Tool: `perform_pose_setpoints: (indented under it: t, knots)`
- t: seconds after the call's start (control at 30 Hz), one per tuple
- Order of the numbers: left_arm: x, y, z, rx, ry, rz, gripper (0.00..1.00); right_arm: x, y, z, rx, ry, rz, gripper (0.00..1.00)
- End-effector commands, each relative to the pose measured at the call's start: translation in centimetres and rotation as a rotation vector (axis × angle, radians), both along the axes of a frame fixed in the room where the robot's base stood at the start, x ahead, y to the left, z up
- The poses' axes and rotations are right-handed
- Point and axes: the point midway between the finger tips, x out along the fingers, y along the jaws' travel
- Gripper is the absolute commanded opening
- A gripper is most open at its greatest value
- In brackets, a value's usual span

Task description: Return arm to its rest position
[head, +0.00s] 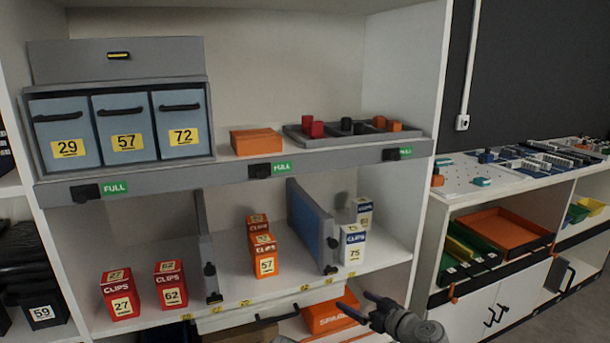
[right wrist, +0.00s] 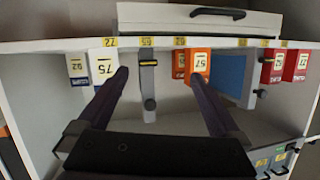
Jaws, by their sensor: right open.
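My right gripper (head: 353,299) is open and empty in the head view, in front of the shelf unit near the bottom right. In the right wrist view its two dark fingers (right wrist: 160,76) stand apart with nothing held between them. Behind them is the shelf with an orange clips box (right wrist: 198,66) marked 57 and a white clips box (right wrist: 104,68) marked 75. The picture there looks turned upside down. My left gripper is in neither view.
The middle shelf (head: 345,268) holds red boxes (head: 120,294), the orange box (head: 264,256), the white box (head: 352,246) and upright dividers (head: 312,228). Blue drawers (head: 127,130) stand above. An orange bin (head: 328,316) sits below. A cabinet (head: 500,300) stands right.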

Motion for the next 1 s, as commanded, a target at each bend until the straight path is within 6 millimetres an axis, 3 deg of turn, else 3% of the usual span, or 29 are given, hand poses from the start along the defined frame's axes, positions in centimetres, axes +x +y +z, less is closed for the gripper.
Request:
perform_pose_setpoints:
  t: [0.1, 0.27, 0.4, 0.5, 0.7, 1.0]
  knots:
    - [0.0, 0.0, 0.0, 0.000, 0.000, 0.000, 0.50, -1.6, 1.9, -2.9, -0.028, 0.154, 0.058, 1.00]
    - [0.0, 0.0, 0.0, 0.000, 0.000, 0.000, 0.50, -5.5, 3.2, -8.7, -0.116, 0.494, 0.074, 1.00]
    - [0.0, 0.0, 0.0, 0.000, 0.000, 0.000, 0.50, -9.3, 1.8, -12.7, -0.223, 0.787, -0.031, 1.00]
    - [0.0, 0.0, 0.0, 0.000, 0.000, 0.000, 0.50, -11.6, 0.1, -14.3, -0.295, 0.943, -0.144, 1.00]
    - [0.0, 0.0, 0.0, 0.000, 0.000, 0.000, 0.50, -15.3, -3.0, -15.5, -0.432, 1.148, -0.400, 1.00]
    - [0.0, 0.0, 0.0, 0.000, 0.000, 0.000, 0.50, -18.5, 4.1, -15.5, -0.611, 1.142, -0.236, 1.00]
